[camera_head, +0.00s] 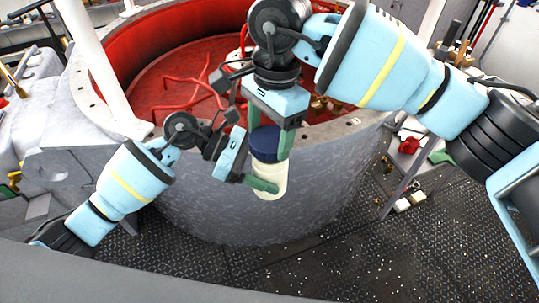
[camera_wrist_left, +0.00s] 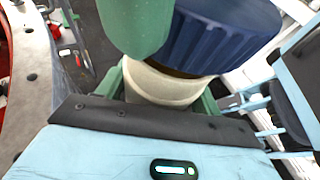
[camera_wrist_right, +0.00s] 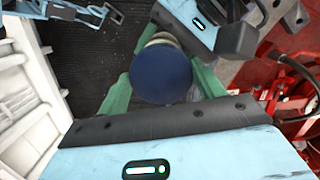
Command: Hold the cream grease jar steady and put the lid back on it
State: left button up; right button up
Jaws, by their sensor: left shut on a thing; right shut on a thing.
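The cream jar (camera_head: 271,192) is held in the air in front of the large grey drum. My left gripper (camera_head: 264,183) is shut around its side; the jar also shows in the left wrist view (camera_wrist_left: 160,88). The navy ribbed lid (camera_head: 265,144) is at the jar's mouth, between the green fingers of my right gripper (camera_head: 269,147), which is shut on it from above. In the left wrist view the lid (camera_wrist_left: 222,42) looks tilted against the jar, with a brown band between them. Whether it is seated cannot be told. The right wrist view shows the lid's round top (camera_wrist_right: 161,75).
The grey drum (camera_head: 230,212) with a red interior (camera_head: 170,85) stands just behind both grippers, its riveted rim close to them. Dark riveted deck (camera_head: 330,265) lies below, with small scattered items (camera_head: 410,200) at right. A grey machine block (camera_head: 55,165) stands at left.

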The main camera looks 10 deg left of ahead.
aim_at(270, 171)
jog(key=shift+f, duration=0.15)
jog(key=shift+f, duration=0.75)
jog(key=shift+f, duration=0.5)
dwell(0.5)
pick_arm(q)
jog(key=c, duration=0.5)
pick_arm(e)
jog(key=m, duration=0.5)
jog(key=m+t, duration=0.1)
jog(key=m, duration=0.3)
jog(key=shift+w+m+y, duration=0.15)
jog(key=shift+m+y, duration=0.15)
jog(key=shift+m, duration=0.1)
jog(key=m, duration=0.4)
jog(key=shift+t, duration=0.3)
jog(key=m, duration=0.6)
jog(key=shift+w+m, duration=0.1)
jog(key=shift+m, duration=0.2)
